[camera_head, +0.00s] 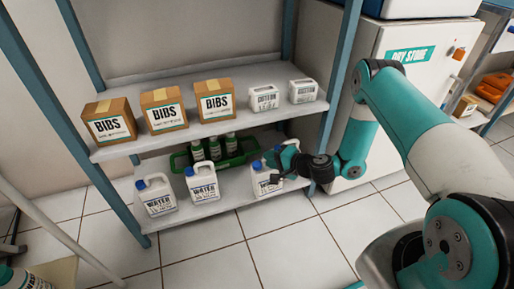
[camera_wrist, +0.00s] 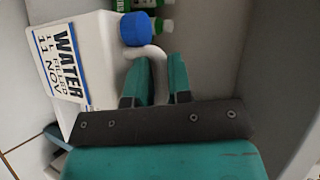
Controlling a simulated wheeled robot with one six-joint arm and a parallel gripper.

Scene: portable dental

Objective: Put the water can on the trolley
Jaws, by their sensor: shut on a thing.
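I cannot make out a trolley in either view.
A green tray (camera_head: 242,158) with several green bottles stands behind the cans. The upper shelf (camera_head: 245,124) above holds BIBS boxes and white cartons. Blue shelf posts (camera_head: 340,75) flank the rack. A white DRY STORE cabinet (camera_head: 395,60) stands at the right. Tiled floor in front is clear.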

